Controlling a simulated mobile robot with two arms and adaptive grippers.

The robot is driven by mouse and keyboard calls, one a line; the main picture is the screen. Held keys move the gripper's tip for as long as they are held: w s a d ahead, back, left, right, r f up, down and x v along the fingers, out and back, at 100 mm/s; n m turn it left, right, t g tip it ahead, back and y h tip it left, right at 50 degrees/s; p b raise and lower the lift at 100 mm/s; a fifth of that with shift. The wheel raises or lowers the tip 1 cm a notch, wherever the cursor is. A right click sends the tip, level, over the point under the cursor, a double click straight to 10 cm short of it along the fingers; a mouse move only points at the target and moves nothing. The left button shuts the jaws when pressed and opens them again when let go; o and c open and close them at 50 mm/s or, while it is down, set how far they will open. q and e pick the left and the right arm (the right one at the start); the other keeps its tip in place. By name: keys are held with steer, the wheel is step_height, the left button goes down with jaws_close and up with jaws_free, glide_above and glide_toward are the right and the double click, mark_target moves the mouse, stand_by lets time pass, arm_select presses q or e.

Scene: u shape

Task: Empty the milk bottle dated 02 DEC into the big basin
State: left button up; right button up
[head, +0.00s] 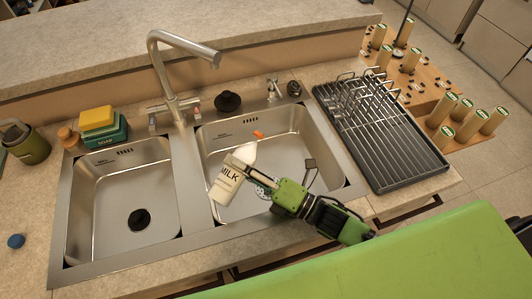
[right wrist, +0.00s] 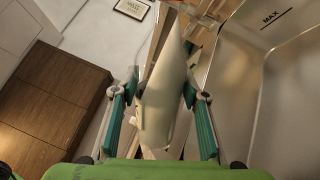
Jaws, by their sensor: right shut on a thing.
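My right gripper (head: 248,174) is shut on a white milk bottle (head: 226,184) over the big basin (head: 299,150), the right-hand one of the sink. The bottle is tilted a little, with its narrow end up and to the right. The word MILK shows on it; I cannot read a date. In the right wrist view the bottle (right wrist: 164,105) stands between the two teal finger pads. No milk stream is visible. A drain (head: 264,183) in the big basin is partly hidden by my gripper. My left gripper is not in view.
A faucet (head: 178,62) rises behind the sink. The small basin (head: 110,185) is on the left, with a black plug (head: 139,220). A drying rack (head: 385,140) stands right. Sponges (head: 98,118) and a blue cap (head: 16,241) lie left. An orange bit (head: 258,134) is in the big basin.

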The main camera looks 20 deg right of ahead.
steer(key=shift+w+d+r+m, duration=0.15)
steer(key=shift+w+d+m, duration=0.15)
steer(key=shift+m, duration=0.7)
steer(key=shift+d+m+t+h+p, duration=0.1)
steer(key=shift+m+t+h+p, duration=0.4)
steer(key=shift+m, duration=0.8)
stand_by(1.2)
steer(key=shift+w+d+m+p, duration=0.15)
steer(key=shift+m+p, duration=0.15)
steer(key=shift+m, duration=0.55)
steer(key=shift+w+d+m+p, duration=0.1)
steer(key=shift+m+p, duration=0.2)
steer(key=shift+m, duration=0.55)
stand_by(1.9)
steer(key=shift+w+r+m+h, duration=0.1)
steer(key=shift+r+m+h, duration=0.05)
steer(key=shift+m+h, duration=0.15)
steer(key=shift+f+b, duration=0.4)
steer(key=shift+f, duration=0.2)
steer(key=n, duration=0.3)
steer(key=shift+s+a+r+y+b, duration=0.15)
steer(key=shift+s+a+y+b, duration=0.15)
steer(key=shift+y+b, duration=0.1)
steer(key=shift+r+n, duration=0.2)
steer(key=shift+n, duration=0.8)
